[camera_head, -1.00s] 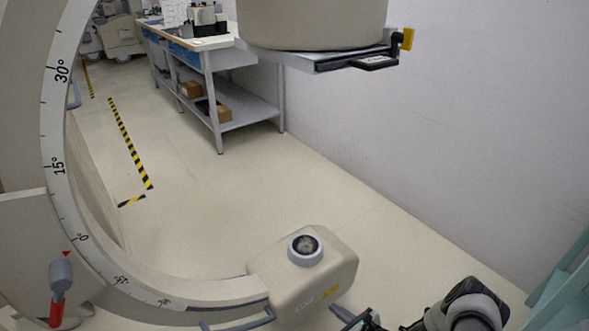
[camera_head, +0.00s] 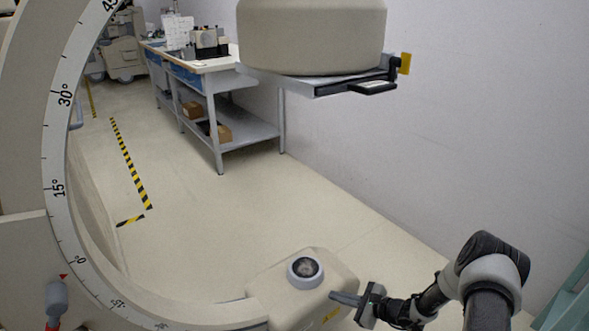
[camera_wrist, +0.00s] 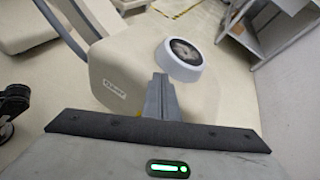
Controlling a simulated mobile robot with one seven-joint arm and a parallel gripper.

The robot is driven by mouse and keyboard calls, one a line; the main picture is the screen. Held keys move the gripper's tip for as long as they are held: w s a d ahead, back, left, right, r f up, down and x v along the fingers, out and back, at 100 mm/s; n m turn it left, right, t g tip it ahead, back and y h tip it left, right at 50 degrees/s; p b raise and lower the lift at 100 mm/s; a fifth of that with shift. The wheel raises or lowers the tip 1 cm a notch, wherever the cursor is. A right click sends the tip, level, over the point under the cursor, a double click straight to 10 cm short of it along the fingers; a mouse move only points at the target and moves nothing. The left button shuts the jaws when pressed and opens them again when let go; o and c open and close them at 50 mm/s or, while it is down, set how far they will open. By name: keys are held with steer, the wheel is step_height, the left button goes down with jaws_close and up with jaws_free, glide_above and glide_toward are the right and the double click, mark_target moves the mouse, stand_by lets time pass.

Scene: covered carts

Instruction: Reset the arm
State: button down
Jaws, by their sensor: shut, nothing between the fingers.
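My gripper (camera_head: 334,296) is at the lower middle of the head view, at the end of my black and grey arm, which comes in from the lower right. Its fingers are together and hold nothing. They point left toward the beige end housing (camera_head: 290,290) of the C-shaped machine, which has a round grey-rimmed knob (camera_head: 305,270) on top. In the wrist view the shut fingers (camera_wrist: 162,90) overlap the housing (camera_wrist: 115,75) in the picture, just below the round knob (camera_wrist: 183,58). Whether they touch it I cannot tell.
The machine's curved arm with a degree scale (camera_head: 58,150) fills the left. Its upper beige head (camera_head: 312,38) hangs over a flat plate. A grey workbench (camera_head: 245,133) stands at the back by the wall. The floor (camera_head: 230,205) between is clear. A teal frame (camera_head: 570,300) is at lower right.

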steer(key=s+a+r+n+g+h, duration=0.15)
steer(key=r+n, duration=0.25)
steer(key=r, duration=0.7)
steer(key=s+a+r+n+g, duration=0.25)
steer(key=r+n, duration=0.25)
steer(key=r, duration=0.5)
steer(key=s+a+r+n+g+h, duration=0.15)
steer(key=r+n, duration=0.25)
steer(key=r, duration=0.7)
steer(key=s+d+r+n+t+h, duration=0.25)
steer(key=s+r+n+h, duration=0.2)
steer(key=s+r, duration=0.6)
steer(key=s+d+r+n+t+h, duration=0.1)
steer(key=s+d+r+n+h, duration=0.2)
steer(key=s+r+n, duration=0.75)
steer(key=s+r+m+p, duration=0.3)
steer(key=r+m+p, duration=0.2)
steer(key=r+p, duration=1.9)
steer(key=shift+s+a+m+p, duration=0.2)
steer(key=shift+m+p, duration=0.2)
steer(key=shift+p, duration=0.7)
